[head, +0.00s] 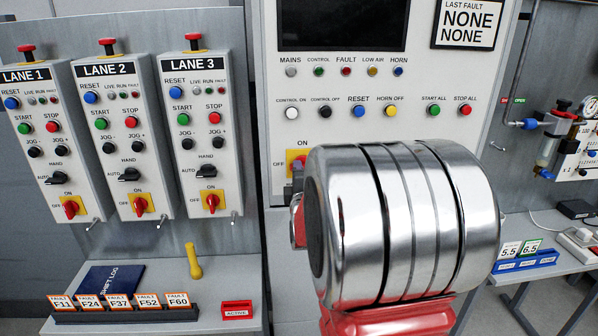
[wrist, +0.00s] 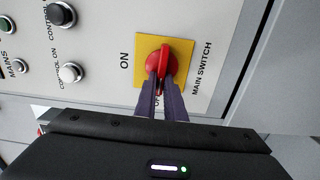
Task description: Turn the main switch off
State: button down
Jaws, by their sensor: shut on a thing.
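The main switch is a red rotary knob (wrist: 164,58) on a yellow plate (wrist: 146,48), seen turned sideways in the wrist view. ON is printed at the plate's left side and MAIN SWITCH at its right. A label at the lower edge is partly hidden by my fingers. My gripper (wrist: 161,84) is shut on the knob's handle, which appears to run from top to bottom in that picture; its exact angle is partly hidden.
The main panel (head: 330,75) has lamps and buttons above the switch. Three lane boxes (head: 198,130) with similar red switches hang at left. A shelf at lower left holds a yellow handle (head: 194,262), fault tags (head: 120,308) and a shift log (head: 112,279). A bench (head: 545,265) stands right.

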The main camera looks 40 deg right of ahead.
jog(key=shift+a+f, duration=0.15)
jog(key=shift+f, duration=0.1)
jog(key=c, duration=1.8)
grip_release()
jog(key=shift+r, duration=0.1)
jog(key=shift+c, duration=0.2)
